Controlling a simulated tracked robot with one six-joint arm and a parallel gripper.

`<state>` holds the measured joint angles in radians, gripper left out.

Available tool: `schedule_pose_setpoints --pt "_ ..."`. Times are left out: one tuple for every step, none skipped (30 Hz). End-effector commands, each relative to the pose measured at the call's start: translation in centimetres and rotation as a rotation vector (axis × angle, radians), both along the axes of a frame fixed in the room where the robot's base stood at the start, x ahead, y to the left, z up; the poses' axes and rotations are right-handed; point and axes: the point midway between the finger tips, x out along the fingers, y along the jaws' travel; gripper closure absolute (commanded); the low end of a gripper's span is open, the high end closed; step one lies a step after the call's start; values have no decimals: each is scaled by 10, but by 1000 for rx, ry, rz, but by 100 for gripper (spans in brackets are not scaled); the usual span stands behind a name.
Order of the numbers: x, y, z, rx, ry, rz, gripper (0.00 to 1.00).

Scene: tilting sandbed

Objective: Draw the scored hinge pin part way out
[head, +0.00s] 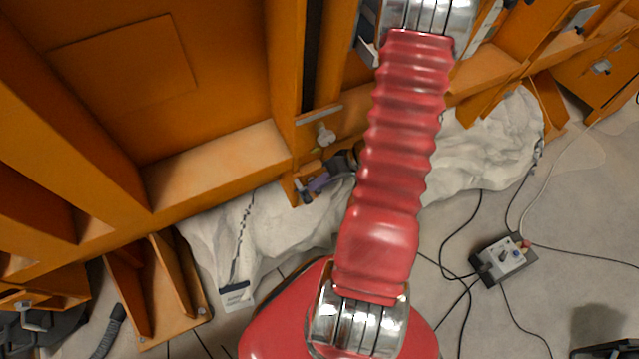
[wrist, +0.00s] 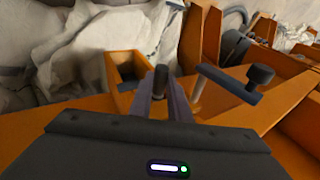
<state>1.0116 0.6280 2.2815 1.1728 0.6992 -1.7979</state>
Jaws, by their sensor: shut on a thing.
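The hinge pin (wrist: 160,76) is a dark round upright rod in the wrist view, beside a square opening in an orange bracket. My gripper (wrist: 160,92) has its two grey-purple fingers closed around it. Its lower part is hidden by the fingers and my gripper's dark body. I cannot make out any score marks on it. In the head view my gripper (head: 319,183) shows small at the orange beam's lower edge, partly hidden behind my red arm, and the pin cannot be told there.
A dark lever with a black knob (wrist: 261,76) and a pale rod (wrist: 197,92) stand just right of my fingers. White crumpled sheeting (head: 490,145) lies below the orange frame (head: 225,165). A control box (head: 503,258) with cables sits on the floor at right.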

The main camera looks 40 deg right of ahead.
Motion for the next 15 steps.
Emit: schedule_pose_setpoints --pt "0 0 0 -1 0 -1 100" --pt "0 -1 0 -1 0 -1 100" --pt "0 0 0 -1 0 -1 100" --pt "-1 0 0 -1 0 -1 100" --pt "-1 0 0 -1 0 -1 100" --pt "-2 0 0 -1 0 -2 100" --pt "-2 0 0 -1 0 -2 100" --pt "-3 0 -1 0 1 -1 100" --pt "-4 1 -1 0 1 -1 100" --pt "-4 1 -1 0 1 -1 100" --pt "-5 1 -1 0 1 -1 100" --pt "-6 1 -1 0 1 -1 100" --pt "-6 1 -1 0 1 -1 100" --pt "-7 1 -1 0 1 -1 100" --pt "-8 2 -1 0 1 -1 100"
